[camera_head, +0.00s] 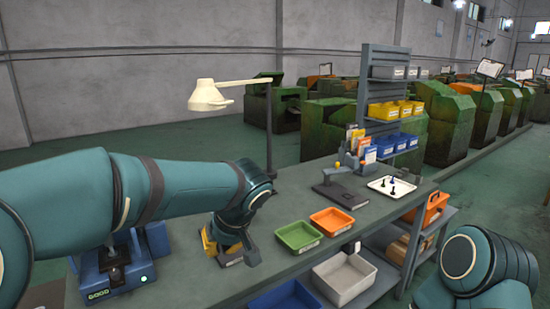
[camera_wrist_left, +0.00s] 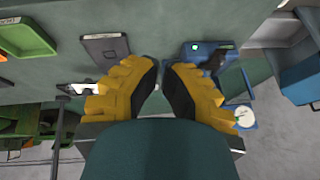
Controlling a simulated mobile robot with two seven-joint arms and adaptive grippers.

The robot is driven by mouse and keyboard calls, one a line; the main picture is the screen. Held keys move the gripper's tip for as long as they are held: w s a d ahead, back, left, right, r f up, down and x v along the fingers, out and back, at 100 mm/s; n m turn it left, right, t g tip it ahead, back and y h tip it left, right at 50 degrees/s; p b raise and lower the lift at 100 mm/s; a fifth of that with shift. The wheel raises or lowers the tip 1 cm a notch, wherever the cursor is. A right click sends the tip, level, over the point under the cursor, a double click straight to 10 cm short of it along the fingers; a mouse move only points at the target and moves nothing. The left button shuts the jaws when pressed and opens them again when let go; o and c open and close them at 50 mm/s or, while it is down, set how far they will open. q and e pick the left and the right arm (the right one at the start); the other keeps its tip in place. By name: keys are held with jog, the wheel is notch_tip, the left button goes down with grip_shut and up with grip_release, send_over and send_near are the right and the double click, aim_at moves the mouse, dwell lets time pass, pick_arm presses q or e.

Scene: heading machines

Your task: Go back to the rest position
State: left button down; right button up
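My left arm comes in from the left in the head view. My left gripper (camera_head: 209,243) hangs over the bench with its yellow fingers partly hidden behind the wrist. In the left wrist view its two yellow-and-black fingers (camera_wrist_left: 160,66) stand apart with a gap, and nothing shows between them. A dark tray with a white label (camera_wrist_left: 105,47) lies below, to the left of the fingers. My right arm shows only as a teal link at the lower right of the head view; its gripper is out of sight.
The bench (camera_head: 190,280) carries a blue device with a green light (camera_head: 112,275), a green tray (camera_head: 298,236), an orange tray (camera_head: 332,220), a white tray (camera_head: 405,187) and a lamp (camera_head: 207,97). A grey bin (camera_head: 345,277) sits at the front. Green machines (camera_head: 448,130) stand behind.

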pick_arm(q)
notch_tip(320, 180, down, 16)
jog(key=s+d+m+g+h, duration=0.1)
jog(key=s+m+g+h, duration=0.1)
jog(key=m+h, duration=0.1)
jog(key=s+f+h, duration=0.2)
jog(key=s+f, duration=0.6)
jog(key=f, duration=0.3)
jog(key=s+f+h, duration=0.3)
jog(key=s+f, duration=0.6)
jog(key=f, duration=0.2)
jog(key=shift+f+m, duration=0.3)
jog(key=shift+f, duration=0.1)
jog(key=shift+a, duration=0.1)
